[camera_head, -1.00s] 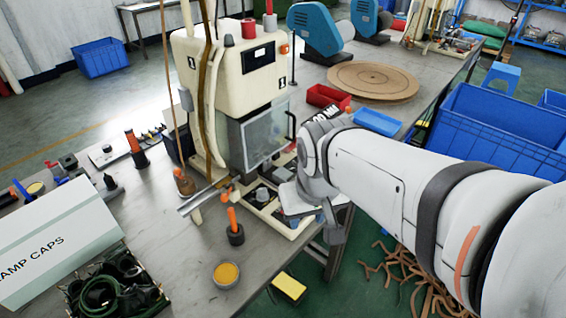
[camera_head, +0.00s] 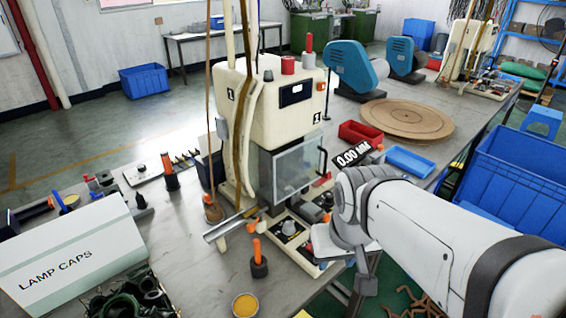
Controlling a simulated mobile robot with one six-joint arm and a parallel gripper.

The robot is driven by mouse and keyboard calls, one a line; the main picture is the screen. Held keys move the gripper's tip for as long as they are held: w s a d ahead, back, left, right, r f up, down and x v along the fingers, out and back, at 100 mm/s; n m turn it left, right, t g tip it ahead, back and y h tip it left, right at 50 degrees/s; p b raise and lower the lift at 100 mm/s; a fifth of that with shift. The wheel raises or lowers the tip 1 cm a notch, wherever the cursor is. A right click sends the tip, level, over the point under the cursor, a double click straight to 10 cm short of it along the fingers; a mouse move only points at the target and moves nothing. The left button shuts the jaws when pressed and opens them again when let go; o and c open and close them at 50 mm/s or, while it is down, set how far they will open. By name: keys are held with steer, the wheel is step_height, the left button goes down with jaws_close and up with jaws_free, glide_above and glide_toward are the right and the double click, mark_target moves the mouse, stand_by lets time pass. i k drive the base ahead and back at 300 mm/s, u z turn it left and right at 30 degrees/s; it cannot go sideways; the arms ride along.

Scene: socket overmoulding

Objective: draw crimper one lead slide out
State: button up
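The cream crimper marked 1 (camera_head: 262,105) stands on the bench in the middle of the view, with a clear guard (camera_head: 295,165) over its front. A silver angled rail (camera_head: 228,228), which looks like its lead slide, sticks out low at the left front, with small orange knobs near its inner end. My gripper (camera_head: 365,275) is at the end of my white arm, right of the crimper's base and apart from the rail. It is small and partly hidden by my wrist, so its fingers cannot be made out.
An orange-handled tool in a black holder (camera_head: 259,262) and an orange-filled dish (camera_head: 245,305) stand before the rail. A LAMP CAPS box (camera_head: 70,262) is at left. A red tray (camera_head: 361,133) and blue tray (camera_head: 410,160) lie behind my arm.

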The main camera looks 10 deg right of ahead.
mark_target(310, 213)
steer(key=u, duration=1.7)
steer(key=k, duration=1.05)
steer(key=z, duration=1.65)
steer(key=i, duration=1)
steer(key=z, duration=0.05)
